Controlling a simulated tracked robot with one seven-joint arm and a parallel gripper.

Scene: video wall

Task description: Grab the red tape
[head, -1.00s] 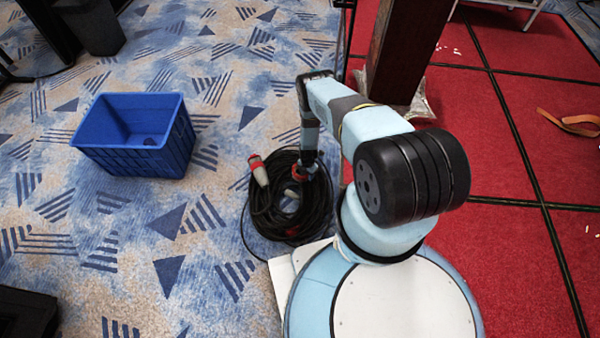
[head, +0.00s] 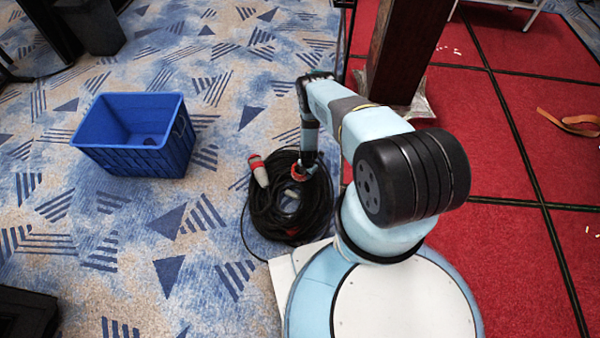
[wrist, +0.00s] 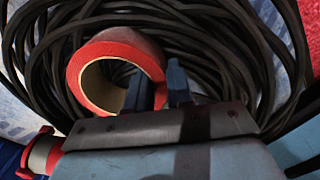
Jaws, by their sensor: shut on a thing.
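The red tape (wrist: 118,45) is a roll with a pale cardboard core. In the wrist view it sits in front of the black cable coil, left of centre. My gripper (wrist: 158,84) has one blue-grey finger inside the roll's opening and the other outside, shut on the roll's right wall. In the head view my gripper (head: 306,170) is at the upper part of the coil, with a bit of the red tape (head: 298,173) showing beside it. The arm hides part of the roll there. I cannot tell whether the roll still touches the cable.
The black cable coil (head: 268,215) lies on the patterned carpet with a red-and-white plug (head: 259,170). A blue crate (head: 135,160) stands to the left, with clear carpet between. A dark pillar (head: 405,50) and an orange strap (head: 568,122) are to the right.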

